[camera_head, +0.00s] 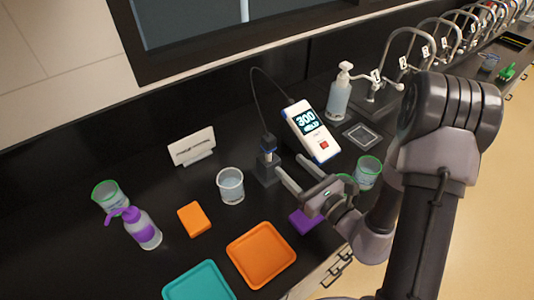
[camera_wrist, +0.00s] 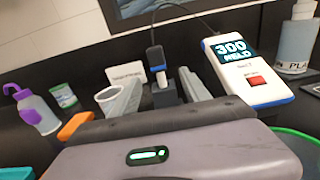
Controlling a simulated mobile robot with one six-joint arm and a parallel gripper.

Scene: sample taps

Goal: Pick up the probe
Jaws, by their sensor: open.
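The probe (camera_head: 268,143) has a dark handle and stands upright in a small dark holder (camera_head: 268,174) on the black bench. A black cable runs from its top to the white and blue meter (camera_head: 311,131), whose screen reads 300 HELD. The probe also shows in the wrist view (camera_wrist: 156,60), upright between the two fingers as seen there. My gripper (camera_head: 288,164) is open, its fingers pointing at the probe and holder from the right. No contact with the probe can be made out. The holder hides the probe's lower end.
A clear beaker (camera_head: 230,187) stands left of the holder, a white sign (camera_head: 193,147) behind it. Near my gripper are a purple block (camera_head: 302,221) and a green-rimmed beaker (camera_head: 368,171).

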